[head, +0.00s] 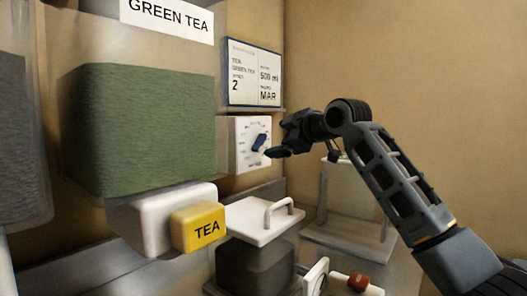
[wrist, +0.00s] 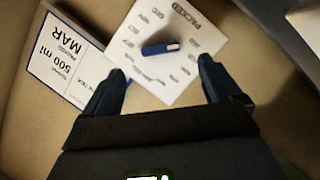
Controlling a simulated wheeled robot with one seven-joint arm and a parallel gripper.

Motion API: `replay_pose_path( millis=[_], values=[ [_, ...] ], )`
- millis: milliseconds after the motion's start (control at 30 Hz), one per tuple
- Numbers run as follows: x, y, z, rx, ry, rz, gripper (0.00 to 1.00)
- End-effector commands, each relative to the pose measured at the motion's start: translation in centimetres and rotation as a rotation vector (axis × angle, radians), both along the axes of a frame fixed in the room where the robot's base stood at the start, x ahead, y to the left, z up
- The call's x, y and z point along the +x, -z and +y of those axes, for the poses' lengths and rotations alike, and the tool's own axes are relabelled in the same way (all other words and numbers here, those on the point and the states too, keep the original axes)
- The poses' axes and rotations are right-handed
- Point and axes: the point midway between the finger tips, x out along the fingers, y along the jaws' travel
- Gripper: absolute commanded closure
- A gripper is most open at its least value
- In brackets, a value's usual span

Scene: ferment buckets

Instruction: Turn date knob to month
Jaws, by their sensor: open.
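The date knob is a blue bar (wrist: 158,48) with a white mark at its right end in the wrist view. My gripper (wrist: 160,74) is open and empty. Its fingers are spread to either side of the knob, apart from it. In the head view my gripper (head: 278,150) is just right of the knob and partly overlaps the plate.
A card (head: 254,75) above the plate reads 500 ml and MAR; it also shows in the wrist view (wrist: 62,55). A tea bin (head: 140,125) with a yellow TEA block (head: 198,227) is at left. A handled white lid (head: 262,226) lies below. The wall at right is clear.

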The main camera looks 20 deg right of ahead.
Motion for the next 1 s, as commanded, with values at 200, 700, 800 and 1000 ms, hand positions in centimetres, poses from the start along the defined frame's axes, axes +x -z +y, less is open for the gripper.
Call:
replay_pose_path(
  millis=[200, 700, 800, 1000],
  values=[
    [2.5, 0.6, 1.0, -0.001, -0.001, 0.002, 0.08],
    [6.7, 1.9, 2.4, 0.001, 0.000, 0.000, 0.08],
    [6.8, 1.9, 2.4, 0.001, 0.000, 0.000, 0.08],
    [6.8, 1.9, 2.4, 0.001, 0.000, 0.000, 0.12]
  ],
)
